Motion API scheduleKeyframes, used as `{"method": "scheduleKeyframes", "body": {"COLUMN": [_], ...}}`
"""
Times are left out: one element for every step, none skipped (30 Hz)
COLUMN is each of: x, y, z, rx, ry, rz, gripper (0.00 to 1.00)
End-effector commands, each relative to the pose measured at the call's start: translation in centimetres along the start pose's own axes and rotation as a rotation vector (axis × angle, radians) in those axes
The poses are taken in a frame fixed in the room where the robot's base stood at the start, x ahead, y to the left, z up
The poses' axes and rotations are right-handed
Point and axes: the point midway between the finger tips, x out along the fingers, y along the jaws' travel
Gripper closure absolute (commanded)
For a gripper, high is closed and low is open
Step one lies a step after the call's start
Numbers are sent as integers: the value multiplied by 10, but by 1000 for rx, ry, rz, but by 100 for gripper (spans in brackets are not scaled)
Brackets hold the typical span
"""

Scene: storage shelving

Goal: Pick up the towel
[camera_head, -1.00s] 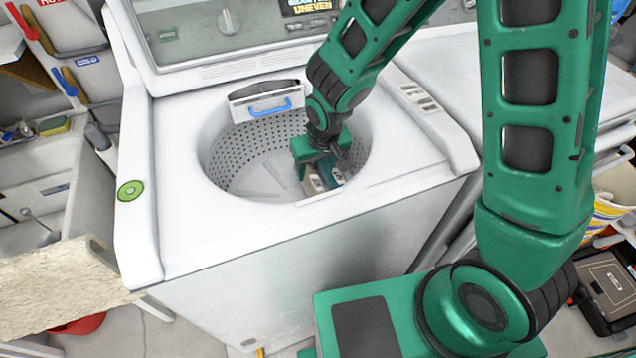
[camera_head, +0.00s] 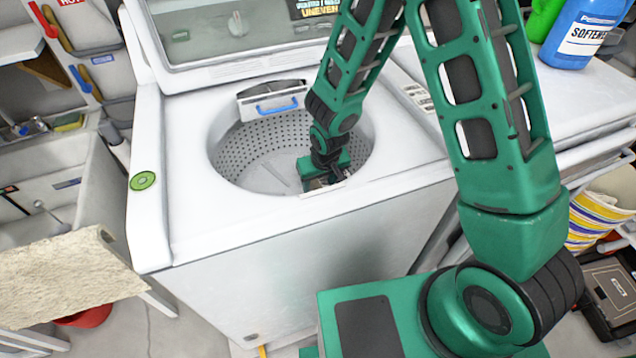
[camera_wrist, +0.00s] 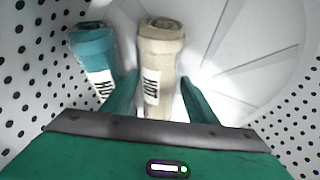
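A beige rolled towel (camera_wrist: 160,68) with a barcode label stands in the washer drum in the wrist view. A teal rolled towel (camera_wrist: 93,58) with a similar label is just to its left. My gripper (camera_wrist: 160,98) is open, with one finger on each side of the beige roll's lower part. The left finger passes between the two rolls; a narrow gap shows at the right finger. In the head view my gripper (camera_head: 322,180) is low inside the drum near its front rim, and the rim and my arm mostly hide the rolls.
The white top-loading washer (camera_head: 190,215) has a round opening with a perforated drum wall (camera_head: 265,140). A dispenser with a blue handle (camera_head: 276,107) sits at the drum's back rim. A blue softener bottle (camera_head: 587,35) stands at upper right. A sink (camera_head: 70,190) is on the left.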

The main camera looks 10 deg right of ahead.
Motion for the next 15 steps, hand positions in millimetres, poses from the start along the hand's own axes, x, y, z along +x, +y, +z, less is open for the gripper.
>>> {"method": "scheduleKeyframes", "body": {"x": [6,6,7,7,7,5,4,4,3,2,1,0,-1,-1,-2], "y": [1,1,0,0,0,-1,-1,-1,-2,-2,-2,-2,-2,-2,-3], "z": [-5,-6,-6,-7,-7,-7,-6,-6,-5,-4,-4,-3,-2,-2,-1], "rx": [3,3,3,3,4,4,3,3,3,3,3,3,2,2,2], "ry": [2,3,4,5,7,10,12,12,13,14,14,15,15,15,16], "rz": [-1,-2,-3,-3,-3,-3,-3,-3,-3,-3,-3,-3,-3,-3,-3], "gripper": [48,48,48,48,48,48,48,48,53,61,68,77,84,92,93]}}
